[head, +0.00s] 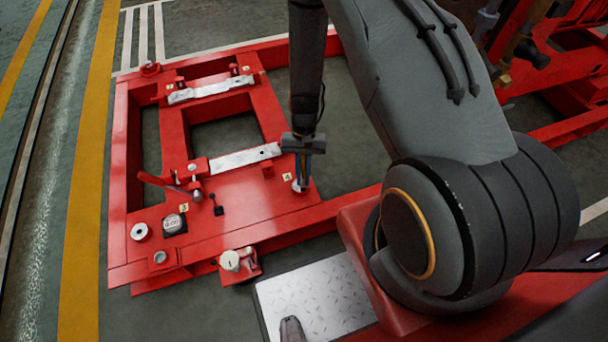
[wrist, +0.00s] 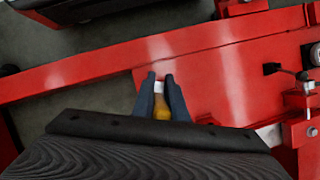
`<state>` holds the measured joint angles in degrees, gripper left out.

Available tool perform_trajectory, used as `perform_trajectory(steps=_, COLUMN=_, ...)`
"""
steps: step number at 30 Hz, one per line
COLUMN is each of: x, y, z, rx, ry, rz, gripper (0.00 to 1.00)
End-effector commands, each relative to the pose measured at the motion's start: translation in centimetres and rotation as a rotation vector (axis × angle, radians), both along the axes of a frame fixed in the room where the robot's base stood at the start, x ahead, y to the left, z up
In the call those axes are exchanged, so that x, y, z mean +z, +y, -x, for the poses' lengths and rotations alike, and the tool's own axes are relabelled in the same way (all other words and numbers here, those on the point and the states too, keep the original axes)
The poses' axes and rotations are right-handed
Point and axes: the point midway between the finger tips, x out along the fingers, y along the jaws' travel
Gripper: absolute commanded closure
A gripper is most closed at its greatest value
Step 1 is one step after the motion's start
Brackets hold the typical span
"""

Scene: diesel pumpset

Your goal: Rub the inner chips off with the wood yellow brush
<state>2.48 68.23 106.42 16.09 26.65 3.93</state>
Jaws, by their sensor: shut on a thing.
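My gripper (head: 303,178) points down over the right part of the red frame's near deck, beside the label marked 4. In the wrist view its two dark blue fingers (wrist: 160,82) are shut on the yellow brush (wrist: 161,110), whose yellow part shows low between them. A pale patch shows between the fingertips; I cannot tell whether it is the brush's end or a round fitting on the deck. In the head view a pale round spot (head: 298,187) shows at the fingertips. No chips can be made out; the gripper may hide some of the deck.
The red frame (head: 118,190) carries two bare metal strips (head: 245,157), a red lever (head: 155,180), a small gauge-like block (head: 174,223) and round fittings (head: 140,231). A white-topped fitting (head: 230,260) stands at the near edge. A tread plate (head: 325,296) lies nearer. Red machinery stands at upper right.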

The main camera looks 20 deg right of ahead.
Motion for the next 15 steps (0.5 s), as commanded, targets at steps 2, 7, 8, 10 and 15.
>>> perform_trajectory(steps=2, x=0.0, y=0.3, z=0.0, rx=0.0, ry=0.0, rz=0.0, gripper=1.0)
perform_trajectory(steps=7, x=0.0, y=0.7, z=0.0, rx=0.0, ry=0.0, rz=0.0, gripper=1.0)
perform_trajectory(steps=8, x=0.0, y=0.8, z=0.0, rx=0.0, ry=0.0, rz=0.0, gripper=1.0)
perform_trajectory(steps=10, x=0.0, y=1.1, z=0.0, rx=0.001, ry=0.0, rz=0.0, gripper=1.0)
perform_trajectory(steps=15, x=0.0, y=1.6, z=0.0, rx=0.0, ry=0.0, rz=0.0, gripper=1.0)
